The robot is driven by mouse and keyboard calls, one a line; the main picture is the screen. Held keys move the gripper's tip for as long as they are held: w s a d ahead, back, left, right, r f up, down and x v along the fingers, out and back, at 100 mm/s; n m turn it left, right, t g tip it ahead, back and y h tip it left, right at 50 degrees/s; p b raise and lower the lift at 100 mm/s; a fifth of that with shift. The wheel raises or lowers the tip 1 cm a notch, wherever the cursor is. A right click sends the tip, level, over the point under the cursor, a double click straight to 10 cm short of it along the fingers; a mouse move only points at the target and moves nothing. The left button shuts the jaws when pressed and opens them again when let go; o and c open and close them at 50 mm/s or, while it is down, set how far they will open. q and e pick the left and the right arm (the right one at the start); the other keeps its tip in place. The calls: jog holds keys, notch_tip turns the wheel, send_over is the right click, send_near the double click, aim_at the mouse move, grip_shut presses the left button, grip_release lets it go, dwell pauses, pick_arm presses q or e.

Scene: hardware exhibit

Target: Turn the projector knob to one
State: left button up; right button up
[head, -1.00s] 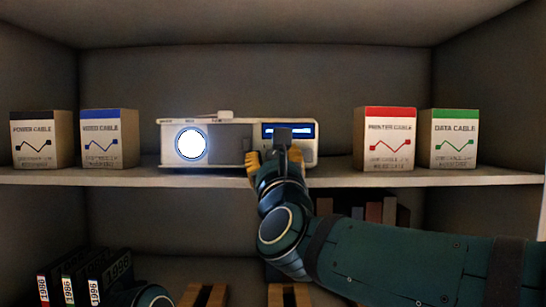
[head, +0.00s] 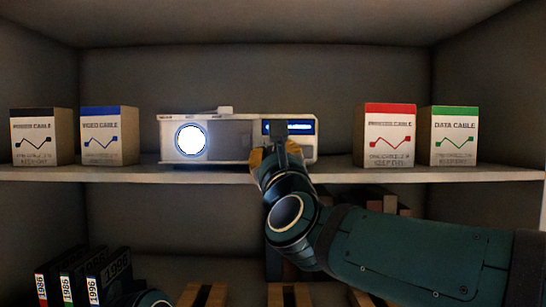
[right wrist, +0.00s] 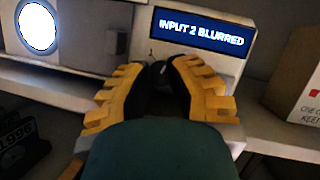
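The white projector (head: 232,158) stands on the shelf, with a bright round lens (head: 191,140) at its left and a blue display (head: 300,127) at its right. In the right wrist view the display (right wrist: 201,33) reads "INPUT 2 BLURRED". My right gripper (head: 276,150) is at the projector's front, below the display. In the right wrist view, my right gripper's yellow-and-black fingers (right wrist: 165,75) close on both sides of the dark knob (right wrist: 179,76), which is mostly hidden between them. The knob's pointer cannot be made out.
Cable boxes flank the projector on the shelf (head: 340,175): black-topped (head: 35,140) and blue-topped (head: 105,138) at left, red-topped (head: 388,140) and green-topped (head: 452,140) at right. Dark year-labelled binders (head: 90,275) stand below left. Shelf space beside the projector is clear.

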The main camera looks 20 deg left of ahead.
jog(key=shift+o, duration=0.9)
jog(key=shift+s, duration=0.1)
jog(key=v, duration=1.1)
jog(key=shift+s+d, duration=0.25)
jog(key=shift+s, duration=0.05)
jog(key=shift+f, duration=0.15)
